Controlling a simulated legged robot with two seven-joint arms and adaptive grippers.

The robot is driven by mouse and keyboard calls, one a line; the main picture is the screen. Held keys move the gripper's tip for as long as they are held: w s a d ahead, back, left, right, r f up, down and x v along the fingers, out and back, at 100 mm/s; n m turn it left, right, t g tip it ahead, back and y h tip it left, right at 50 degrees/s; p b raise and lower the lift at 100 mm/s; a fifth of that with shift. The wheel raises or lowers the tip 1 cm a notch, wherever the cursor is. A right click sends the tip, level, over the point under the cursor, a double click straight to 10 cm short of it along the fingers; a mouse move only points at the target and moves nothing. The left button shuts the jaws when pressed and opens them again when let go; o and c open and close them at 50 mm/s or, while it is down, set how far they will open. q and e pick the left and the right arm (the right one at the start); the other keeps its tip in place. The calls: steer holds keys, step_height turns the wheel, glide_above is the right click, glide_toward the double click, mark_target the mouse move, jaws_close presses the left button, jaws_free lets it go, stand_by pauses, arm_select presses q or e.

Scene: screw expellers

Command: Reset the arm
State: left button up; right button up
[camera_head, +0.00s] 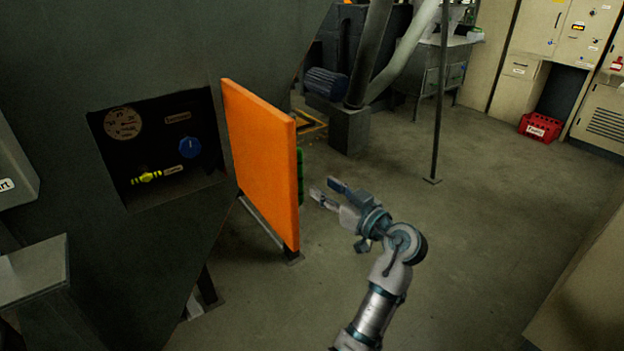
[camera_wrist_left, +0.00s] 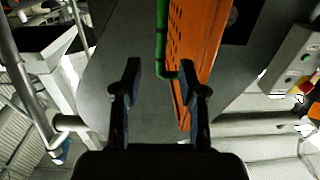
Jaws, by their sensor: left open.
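My left gripper (camera_head: 323,190) is in the middle of the head view, on the end of my arm that rises from the bottom. Its two fingers are spread apart with nothing between them. It points left toward an orange door panel (camera_head: 262,165), just right of the panel's edge and apparently apart from it. A green handle (camera_head: 300,176) shows behind the panel's edge. In the left wrist view my left gripper (camera_wrist_left: 161,82) is open, and the green handle (camera_wrist_left: 161,38) runs beyond the fingers beside the orange panel (camera_wrist_left: 198,40). My right gripper is not in view.
The orange panel stands out from a dark machine with a recess (camera_head: 160,150) holding a gauge (camera_head: 123,123), a blue knob (camera_head: 190,147) and a yellow valve (camera_head: 147,177). A thin post (camera_head: 438,100) and a red crate (camera_head: 540,127) stand farther back. The floor at right is clear.

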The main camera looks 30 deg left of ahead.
arm_select(q)
steer(key=v, duration=0.2)
steer(key=shift+d, duration=0.3)
steer(key=shift+f, duration=0.15)
